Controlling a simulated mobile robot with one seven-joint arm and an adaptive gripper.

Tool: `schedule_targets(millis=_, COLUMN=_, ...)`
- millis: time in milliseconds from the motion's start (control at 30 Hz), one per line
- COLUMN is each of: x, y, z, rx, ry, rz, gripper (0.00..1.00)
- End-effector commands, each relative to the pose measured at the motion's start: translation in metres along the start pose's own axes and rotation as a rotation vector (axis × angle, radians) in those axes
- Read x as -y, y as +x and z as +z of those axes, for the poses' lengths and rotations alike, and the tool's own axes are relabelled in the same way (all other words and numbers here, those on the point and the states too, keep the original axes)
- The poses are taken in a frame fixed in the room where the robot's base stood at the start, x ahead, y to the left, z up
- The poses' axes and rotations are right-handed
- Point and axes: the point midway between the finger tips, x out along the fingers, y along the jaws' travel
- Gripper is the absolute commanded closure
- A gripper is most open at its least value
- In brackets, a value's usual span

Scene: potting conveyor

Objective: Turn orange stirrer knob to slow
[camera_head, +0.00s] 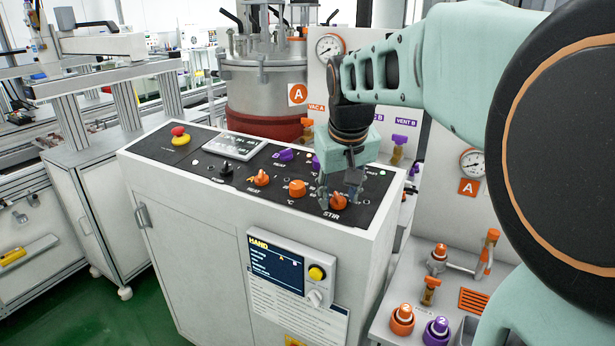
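The orange stirrer knob (338,203) sits on the black top panel of the white console, by the "STIR" label near the right front edge. My gripper (337,198) points down over this knob, with one finger to its left and one to its right. The fingers look spread wider than the knob, so the gripper appears open. I cannot tell whether either finger touches it. The gripper partly hides the knob's upper side, and I cannot read the pointer's setting or a slow mark.
Left of it are an orange °C knob (297,187), an orange heat knob (261,179) and a black knob (226,170). Purple knobs (286,155) lie behind. A red emergency button (179,132) is at the far left. A steel vessel (262,85) and gauge panel stand behind.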

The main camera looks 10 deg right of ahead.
Motion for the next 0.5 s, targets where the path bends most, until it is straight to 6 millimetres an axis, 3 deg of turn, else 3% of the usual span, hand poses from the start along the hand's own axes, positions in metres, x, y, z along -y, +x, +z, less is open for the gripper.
schedule_targets(millis=33, x=0.0000, y=0.0000, z=0.0000, rx=0.000, ry=0.000, rz=0.000, gripper=0.71)
schedule_targets(millis=300, x=0.0000, y=0.0001, z=0.0001, rx=0.000, ry=0.000, rz=0.000, gripper=0.99)
schedule_targets(millis=500, x=0.0003, y=0.0003, z=0.0002, rx=0.000, ry=0.016, rz=0.004, gripper=0.99)
